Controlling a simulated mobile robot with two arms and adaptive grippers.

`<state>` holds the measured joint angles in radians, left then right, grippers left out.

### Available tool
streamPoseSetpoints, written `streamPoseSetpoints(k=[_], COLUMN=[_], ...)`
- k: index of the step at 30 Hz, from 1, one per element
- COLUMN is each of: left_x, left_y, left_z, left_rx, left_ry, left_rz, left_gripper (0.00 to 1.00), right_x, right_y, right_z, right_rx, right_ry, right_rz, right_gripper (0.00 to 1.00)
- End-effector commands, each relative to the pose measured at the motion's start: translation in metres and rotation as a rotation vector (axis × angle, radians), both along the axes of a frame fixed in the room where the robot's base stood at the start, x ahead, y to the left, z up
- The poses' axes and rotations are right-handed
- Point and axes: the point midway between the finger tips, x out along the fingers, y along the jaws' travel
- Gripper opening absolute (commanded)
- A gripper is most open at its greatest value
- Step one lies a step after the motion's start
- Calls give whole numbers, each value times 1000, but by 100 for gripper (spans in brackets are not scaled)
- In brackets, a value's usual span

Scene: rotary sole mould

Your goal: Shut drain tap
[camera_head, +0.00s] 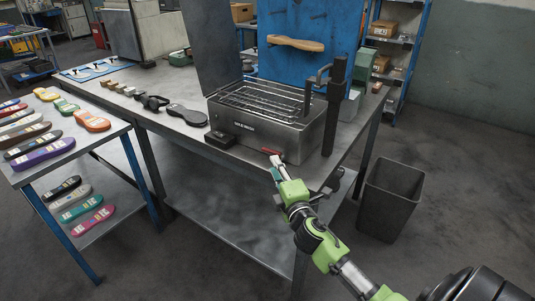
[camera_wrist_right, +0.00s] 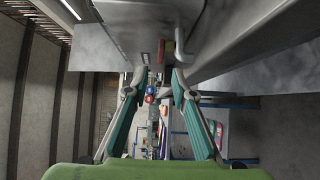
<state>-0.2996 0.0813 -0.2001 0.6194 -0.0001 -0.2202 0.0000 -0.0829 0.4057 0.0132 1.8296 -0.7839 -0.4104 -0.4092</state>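The drain tap's red handle (camera_head: 271,152) sticks out low on the front of a steel tank (camera_head: 262,136) with a wire rack in its top. My right gripper (camera_head: 278,164) is just in front of and below the handle. In the wrist view its two green-padded fingers (camera_wrist_right: 159,77) stand apart with nothing between them. I cannot tell whether a fingertip touches the handle. My left gripper is not in view.
The tank stands on a steel workbench (camera_head: 185,139); a small black box (camera_head: 219,139) and a dark sole (camera_head: 187,115) lie to its left. A dark post (camera_head: 334,105) rises at its right. A side table (camera_head: 95,150) holds colourful soles. A bin (camera_head: 388,205) stands right.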

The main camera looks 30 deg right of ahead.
Motion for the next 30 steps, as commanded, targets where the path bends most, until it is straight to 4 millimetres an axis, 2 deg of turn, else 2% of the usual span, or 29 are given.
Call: streamPoseSetpoints(k=[1,6,12,17,25,27,28,30], left_x=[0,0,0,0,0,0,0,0], left_y=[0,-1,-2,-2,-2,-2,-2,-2], left_z=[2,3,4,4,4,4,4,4], left_rx=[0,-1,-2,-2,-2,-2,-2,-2], left_ry=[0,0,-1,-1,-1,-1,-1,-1], left_rz=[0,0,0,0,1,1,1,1], left_gripper=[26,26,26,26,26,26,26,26], right_x=[12,43,66,73,74,74,73,74], right_y=[-3,-12,-19,-21,-21,-21,-21,-21], right_z=[2,1,0,-1,-1,-1,-1,-1], right_rx=[-1,1,2,3,3,3,3,2], right_ry=[-2,-1,0,0,1,1,1,1], right_rz=[0,0,0,2,2,2,1,1], right_gripper=[24,24,24,24,24,5,0,0])
